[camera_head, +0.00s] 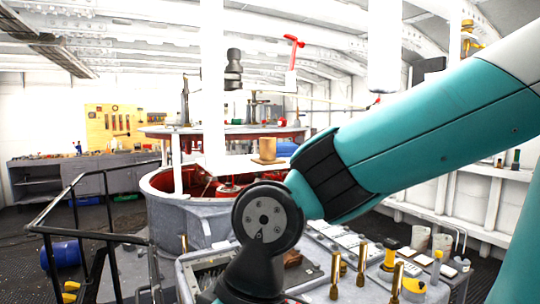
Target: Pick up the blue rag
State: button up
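I cannot make out a blue rag for certain. A small blue patch (285,148) shows behind the tan block, right of centre; it is too small to tell what it is. My teal and black arm reaches in from the right and bends downward at lower centre. My gripper is not in view; the arm's lower end runs to the bottom edge. The arm hides part of the grey worktop (318,274) in front of me.
Upright brass fittings (335,275) and a yellow-topped tool (391,254) stand on the worktop at lower right. A large round grey and red machine (175,205) stands behind. A black railing (95,236) and a blue barrel (62,256) are at left. A tan block (267,150) stands mid-picture.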

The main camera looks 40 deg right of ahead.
aim_at(284, 150)
jog(key=z, duration=1.4)
jog(key=k, duration=0.55)
jog(key=u, duration=0.5)
jog(key=i, duration=0.5)
